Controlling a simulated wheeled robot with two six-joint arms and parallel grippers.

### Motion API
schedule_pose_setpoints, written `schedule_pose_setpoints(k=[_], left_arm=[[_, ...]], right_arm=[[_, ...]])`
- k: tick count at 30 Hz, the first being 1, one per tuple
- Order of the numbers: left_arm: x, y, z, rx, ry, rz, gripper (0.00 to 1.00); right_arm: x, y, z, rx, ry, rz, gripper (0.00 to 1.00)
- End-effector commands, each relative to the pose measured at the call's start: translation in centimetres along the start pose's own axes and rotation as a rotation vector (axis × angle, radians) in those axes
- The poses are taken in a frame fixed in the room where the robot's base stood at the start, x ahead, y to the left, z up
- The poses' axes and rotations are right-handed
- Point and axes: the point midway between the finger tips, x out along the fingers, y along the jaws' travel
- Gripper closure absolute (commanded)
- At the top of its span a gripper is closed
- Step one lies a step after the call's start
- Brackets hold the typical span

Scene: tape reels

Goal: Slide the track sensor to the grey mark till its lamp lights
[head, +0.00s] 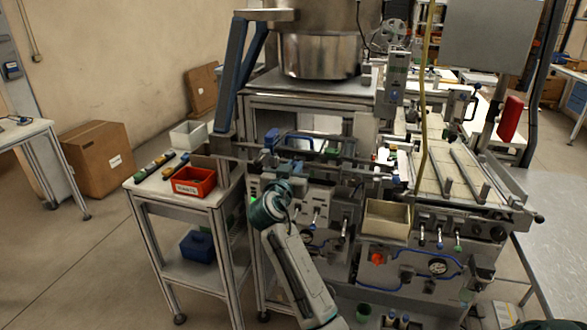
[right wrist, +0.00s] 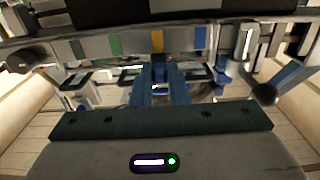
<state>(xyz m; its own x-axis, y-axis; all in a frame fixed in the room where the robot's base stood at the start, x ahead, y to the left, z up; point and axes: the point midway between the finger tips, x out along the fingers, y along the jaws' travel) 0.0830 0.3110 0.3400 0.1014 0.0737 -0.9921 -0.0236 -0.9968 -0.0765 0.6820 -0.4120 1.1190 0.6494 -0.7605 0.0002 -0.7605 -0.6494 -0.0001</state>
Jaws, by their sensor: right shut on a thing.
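My right gripper (head: 291,184) reaches up to the front of the machine's rail in the head view. In the right wrist view its blue fingers (right wrist: 160,76) are shut on the track sensor, just below the coloured strip. The sensor is small and mostly hidden by the fingers, and I cannot make out its lamp. The strip carries several marks: a grey mark (right wrist: 78,48) at left, a green mark (right wrist: 115,45), an orange mark (right wrist: 157,41) and a blue mark (right wrist: 199,38). The fingers are nearly in line with the orange mark. My left gripper is not in view.
A side cart (head: 160,200) at left carries a red bin (head: 193,182) and a pale bin (head: 188,134). A large metal bowl (head: 320,55) stands above the rail. A beige box (head: 387,220) sits at the machine's front, right of my gripper.

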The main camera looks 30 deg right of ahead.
Motion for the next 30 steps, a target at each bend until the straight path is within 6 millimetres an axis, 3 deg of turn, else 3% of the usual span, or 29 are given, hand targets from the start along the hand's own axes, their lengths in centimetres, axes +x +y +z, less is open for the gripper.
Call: schedule_pose_setpoints(k=[5, 9, 15, 29, 30], left_arm=[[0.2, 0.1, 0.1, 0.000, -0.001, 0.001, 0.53], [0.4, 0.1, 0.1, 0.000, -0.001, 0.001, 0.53], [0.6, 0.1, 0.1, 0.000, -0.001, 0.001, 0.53], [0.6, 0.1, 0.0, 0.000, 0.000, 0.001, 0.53], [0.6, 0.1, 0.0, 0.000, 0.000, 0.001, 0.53]], right_arm=[[0.1, 1.9, 0.1, -0.002, 0.002, 0.004, 1.00], [0.1, 5.1, 0.1, -0.004, 0.004, 0.005, 1.00], [0.1, 8.3, 0.1, -0.002, 0.003, 0.003, 1.00], [0.0, 9.3, 0.1, -0.001, -0.002, 0.002, 1.00], [0.0, 9.3, 0.1, -0.002, -0.002, 0.002, 0.78]])
